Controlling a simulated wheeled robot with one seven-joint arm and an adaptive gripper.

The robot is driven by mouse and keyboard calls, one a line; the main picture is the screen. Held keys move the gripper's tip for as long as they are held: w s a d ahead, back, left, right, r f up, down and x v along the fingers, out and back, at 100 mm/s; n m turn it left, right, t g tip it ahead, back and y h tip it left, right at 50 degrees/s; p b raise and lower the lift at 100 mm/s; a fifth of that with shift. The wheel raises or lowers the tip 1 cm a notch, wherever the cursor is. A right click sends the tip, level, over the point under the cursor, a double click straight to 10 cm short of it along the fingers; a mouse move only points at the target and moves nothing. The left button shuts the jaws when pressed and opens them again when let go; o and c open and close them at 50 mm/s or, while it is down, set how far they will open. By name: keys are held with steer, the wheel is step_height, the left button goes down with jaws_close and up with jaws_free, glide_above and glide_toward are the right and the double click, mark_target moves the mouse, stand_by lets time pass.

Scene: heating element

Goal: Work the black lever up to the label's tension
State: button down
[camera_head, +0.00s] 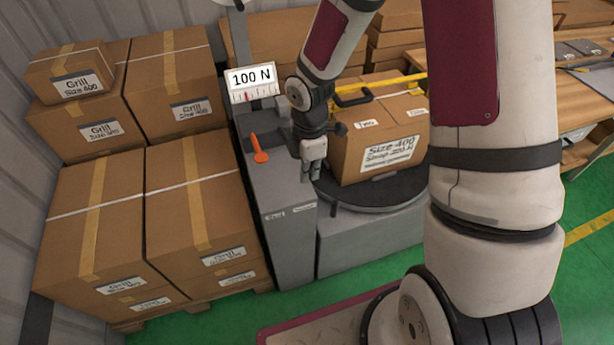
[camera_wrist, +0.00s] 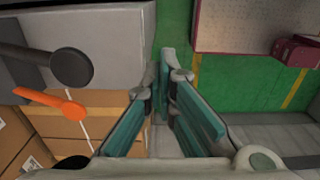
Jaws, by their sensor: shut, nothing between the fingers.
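The grey strapping machine (camera_head: 275,210) has an orange lever (camera_head: 259,148) on its top; it also shows in the wrist view (camera_wrist: 50,102). The black lever's round knob (camera_wrist: 71,67) is at the left in the wrist view, beside the orange lever. In the head view the black knob (camera_head: 340,128) shows just right of my wrist; the rest of that lever is mostly hidden. My gripper (camera_head: 313,173) points down in front of the machine, shut and empty, apart from the knob. The gauge (camera_head: 251,84) reads 100 N. The box label (camera_head: 390,153) says Size 400; its tension line is blurred.
The strapped box (camera_head: 372,118) stands on a dark round turntable (camera_head: 375,195). Stacked boxes (camera_head: 95,225) crowd the left side of the machine. A wooden workbench (camera_head: 575,95) is at the right. Green floor (camera_head: 590,260) is open in front and to the right.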

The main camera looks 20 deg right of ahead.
steer(key=shift+s+r, duration=0.3)
steer(key=shift+r, duration=0.3)
steer(key=shift+s+r, duration=0.25)
steer(key=shift+r, duration=0.3)
steer(key=shift+r, duration=0.1)
steer(key=s+d+r+m+t, duration=0.1)
steer(key=s+r+m, duration=0.25)
steer(key=r, duration=0.45)
steer(key=s+d+r+m+t+h, duration=0.1)
steer(key=s+r+m, duration=0.1)
steer(key=r+m, duration=0.4)
steer(key=s+d+r+m+t, duration=0.1)
steer(key=s+r+m+t, duration=0.15)
steer(key=r, duration=0.65)
steer(key=s+r+m+y, duration=0.1)
steer(key=s+r+m, duration=0.4)
steer(key=s, duration=0.4)
steer(key=shift+a+r+m+t+b, duration=0.2)
steer(key=shift+a+m+t+b, duration=0.15)
steer(key=shift+m+t, duration=0.15)
steer(key=shift+w, duration=0.15)
